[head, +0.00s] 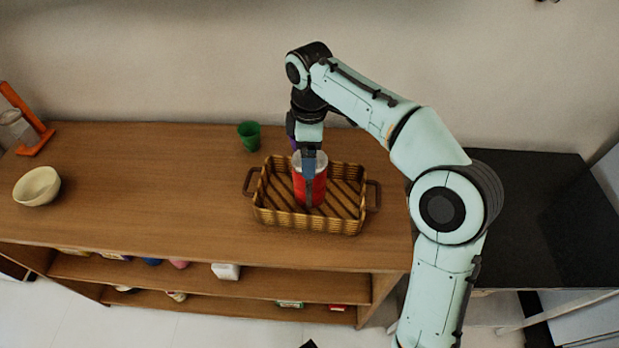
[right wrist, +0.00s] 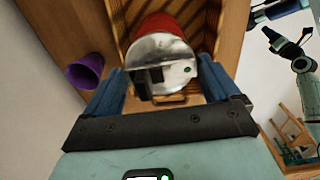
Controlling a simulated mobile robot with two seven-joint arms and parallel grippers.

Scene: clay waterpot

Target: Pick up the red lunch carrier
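The red lunch carrier (head: 317,189) stands upright in a brown wicker basket (head: 341,222) on the wooden counter. It has a red body and a shiny metal lid, which shows in the right wrist view (right wrist: 172,58). My right gripper (head: 310,180) reaches down over it from above. In the right wrist view my right gripper (right wrist: 160,80) is open, with one blue finger on each side of the lid. A gap shows at the left finger; contact at the right finger is unclear. Mint and dark parts of my body show at that view's right edge; a left gripper is not clear there.
A green cup (head: 249,136) stands behind the basket. A purple cup (right wrist: 84,72) is near the basket, mostly hidden by my arm in the head view. A cream bowl (head: 37,186) and an orange stand (head: 27,118) are at the left. The counter between is clear.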

